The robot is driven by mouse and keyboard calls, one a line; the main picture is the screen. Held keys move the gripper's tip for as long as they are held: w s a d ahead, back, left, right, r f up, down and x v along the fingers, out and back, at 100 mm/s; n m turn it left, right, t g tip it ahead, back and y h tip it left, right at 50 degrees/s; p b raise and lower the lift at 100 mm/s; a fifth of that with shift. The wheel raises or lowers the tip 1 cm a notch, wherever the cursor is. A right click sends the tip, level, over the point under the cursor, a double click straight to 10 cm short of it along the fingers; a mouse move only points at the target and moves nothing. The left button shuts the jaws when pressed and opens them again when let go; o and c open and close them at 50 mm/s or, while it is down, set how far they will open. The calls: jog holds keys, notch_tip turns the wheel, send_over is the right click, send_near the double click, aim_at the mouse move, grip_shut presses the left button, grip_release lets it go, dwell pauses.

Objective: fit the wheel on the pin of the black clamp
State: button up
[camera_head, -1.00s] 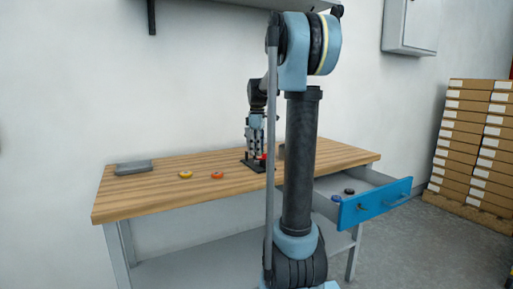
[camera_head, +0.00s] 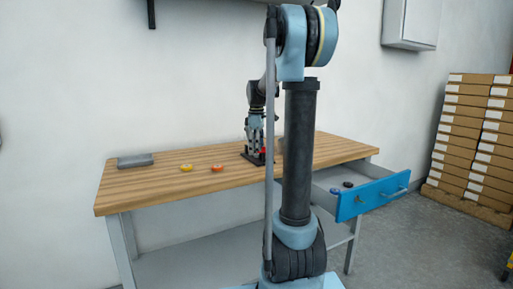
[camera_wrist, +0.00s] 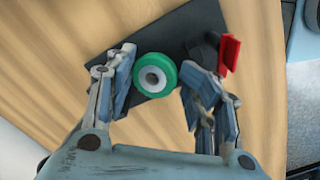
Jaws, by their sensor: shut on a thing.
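A green wheel (camera_wrist: 169,68) with a white hub and a dark centre hole is between the fingers of my gripper (camera_wrist: 156,86) in the wrist view. My gripper is shut on it. The black clamp (camera_wrist: 205,22) lies below and behind the wheel, with a red lever (camera_wrist: 229,54) to the right of the right finger. Its pin is not visible, so I cannot tell whether the wheel is on it or above it. In the head view my gripper (camera_head: 254,146) points down at the clamp base, partly hidden by my arm.
A yellow wheel (camera_head: 186,168) and an orange wheel (camera_head: 217,167) lie on the wooden bench (camera_head: 145,191) left of the clamp. A grey tray (camera_head: 135,161) is farther left. The open blue-fronted drawer (camera_head: 373,197) holds a blue wheel (camera_head: 335,190) and a black one (camera_head: 348,184).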

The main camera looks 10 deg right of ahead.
jog(key=o, duration=1.6)
jog(key=shift+w+d+f, duration=0.1)
jog(key=shift+w+f, duration=0.2)
jog(key=shift+w, duration=0.2)
jog(key=shift+s+r, duration=0.2)
jog(key=shift+s, duration=0.05)
jog(key=shift+r, duration=0.15)
jog(key=shift+r, duration=3.85)
